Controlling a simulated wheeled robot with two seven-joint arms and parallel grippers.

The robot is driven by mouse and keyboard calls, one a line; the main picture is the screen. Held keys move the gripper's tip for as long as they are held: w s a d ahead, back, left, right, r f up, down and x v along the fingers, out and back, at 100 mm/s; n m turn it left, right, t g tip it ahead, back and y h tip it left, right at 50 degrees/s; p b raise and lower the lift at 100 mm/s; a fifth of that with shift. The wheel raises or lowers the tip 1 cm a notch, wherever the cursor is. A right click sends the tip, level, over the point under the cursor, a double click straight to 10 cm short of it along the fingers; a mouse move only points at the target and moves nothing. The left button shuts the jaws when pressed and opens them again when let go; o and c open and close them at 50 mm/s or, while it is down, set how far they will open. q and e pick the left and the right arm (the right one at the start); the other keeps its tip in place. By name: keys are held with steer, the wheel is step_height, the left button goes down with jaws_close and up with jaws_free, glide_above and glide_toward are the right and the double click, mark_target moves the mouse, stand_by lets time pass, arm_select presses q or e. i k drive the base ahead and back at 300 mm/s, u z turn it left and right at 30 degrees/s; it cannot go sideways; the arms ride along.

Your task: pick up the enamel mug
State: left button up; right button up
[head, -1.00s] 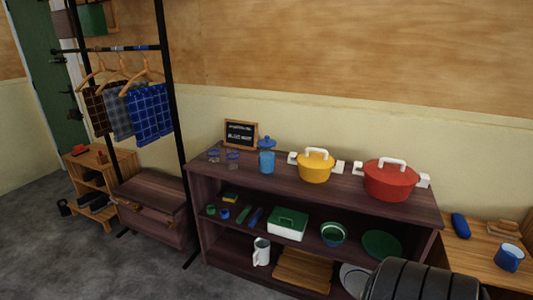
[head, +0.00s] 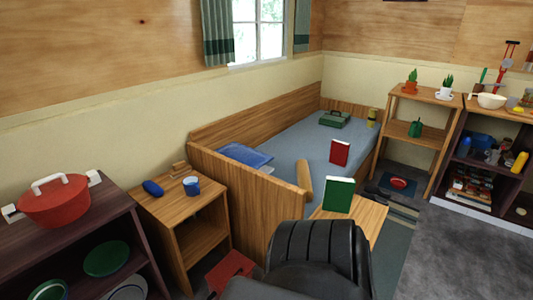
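A small blue mug (head: 191,186) stands upright on top of the wooden bedside cabinet (head: 172,208), near its back right corner. It looks like the enamel mug, though it is small in the head view. A dark blue oblong item (head: 153,188) lies to its left, apart from it. No gripper shows in the head view. Nothing touches the mug.
A dark shelf with a red pot (head: 54,202) stands left of the cabinet. A bed (head: 290,160) stands right of it. A small wooden table with a green book (head: 338,195) is in front of the bed. Grey floor (head: 455,255) is open at right.

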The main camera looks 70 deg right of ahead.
mark_target(194, 188)
steer(key=z, duration=2.5)
steer(key=i, duration=0.75)
